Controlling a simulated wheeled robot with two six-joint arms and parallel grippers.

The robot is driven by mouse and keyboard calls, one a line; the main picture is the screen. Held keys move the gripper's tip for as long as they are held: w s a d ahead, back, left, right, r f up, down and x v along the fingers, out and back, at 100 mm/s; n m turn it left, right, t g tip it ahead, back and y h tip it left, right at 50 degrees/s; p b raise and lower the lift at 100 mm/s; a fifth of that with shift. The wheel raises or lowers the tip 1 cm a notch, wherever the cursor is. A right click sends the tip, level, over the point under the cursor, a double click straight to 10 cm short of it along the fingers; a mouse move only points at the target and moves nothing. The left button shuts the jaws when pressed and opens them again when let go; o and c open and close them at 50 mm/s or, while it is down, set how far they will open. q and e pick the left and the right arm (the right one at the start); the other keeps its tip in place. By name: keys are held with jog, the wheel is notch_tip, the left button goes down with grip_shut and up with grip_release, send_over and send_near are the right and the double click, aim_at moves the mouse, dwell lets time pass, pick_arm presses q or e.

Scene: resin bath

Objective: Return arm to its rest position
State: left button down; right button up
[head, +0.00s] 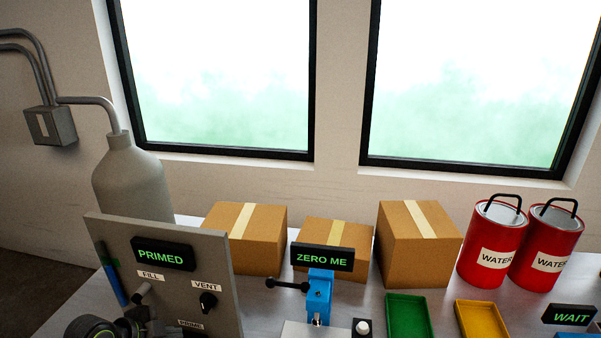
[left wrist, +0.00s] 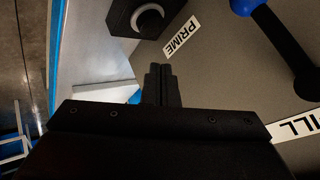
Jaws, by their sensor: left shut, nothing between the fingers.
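My left gripper (left wrist: 160,72) is shut, with its fingertips together and nothing between them. In the left wrist view it is in front of the grey panel, close to the PRIME label (left wrist: 182,35) and a black knob with a pale ring (left wrist: 150,18). I cannot tell if it touches the panel. In the head view a dark rounded part, probably of my left arm, shows at the bottom left beside the panel (head: 205,260); the fingers cannot be made out there. The panel's sign (head: 163,254) reads PRIMED. My right gripper is in neither view.
The panel bears a FILL lever (head: 142,292) and a VENT knob (head: 208,302). A grey tank (head: 132,180) stands behind it. A blue device (head: 319,296) under a ZERO ME sign, cardboard boxes (head: 420,245), a green tray (head: 408,316), a yellow tray (head: 483,320) and red WATER cans (head: 492,245) stand right.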

pick_arm(q)
jog(key=s+d+f+n+g+y, duration=0.1)
jog(key=s+d+f+n, duration=0.15)
jog(key=s, duration=0.35)
jog(key=s+d+f+n+g+y, duration=0.1)
jog(key=s+f+n, duration=0.2)
jog(key=s, duration=0.4)
jog(key=s+n+g+y, duration=0.2)
jog(key=s+n+y, duration=0.2)
jog(key=s+n, duration=0.75)
notch_tip(320, 180, down, 25)
jog(key=s+a+m+g, duration=0.1)
jog(key=s+a+m, duration=0.1)
jog(key=s+a, duration=0.1)
jog(key=s+d+f+g+h+b, duration=0.1)
jog(key=s+f, duration=1.3)
jog(key=f, duration=0.2)
jog(key=shift+s+d+f, duration=0.25)
jog(key=shift+s+d, duration=0.15)
